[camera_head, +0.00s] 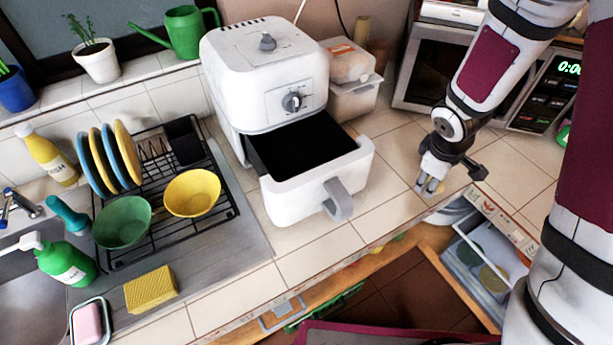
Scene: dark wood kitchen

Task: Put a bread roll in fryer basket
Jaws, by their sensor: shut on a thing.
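The white air fryer (265,75) stands on the tiled counter. Its fryer basket (310,190) is pulled out towards the front, with a dark, open inside and a grey handle. I see nothing in the visible part of the basket. My gripper (431,188) is right of the basket, near the counter's front edge, pointing down. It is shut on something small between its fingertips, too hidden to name. I cannot make out a separate bread roll.
A microwave (440,85) stands behind my arm. A dish rack (150,240) with plates and bowls is left of the fryer. An open drawer (480,250) with dishes lies below the counter at right. Bare counter (385,190) lies between the basket and my gripper.

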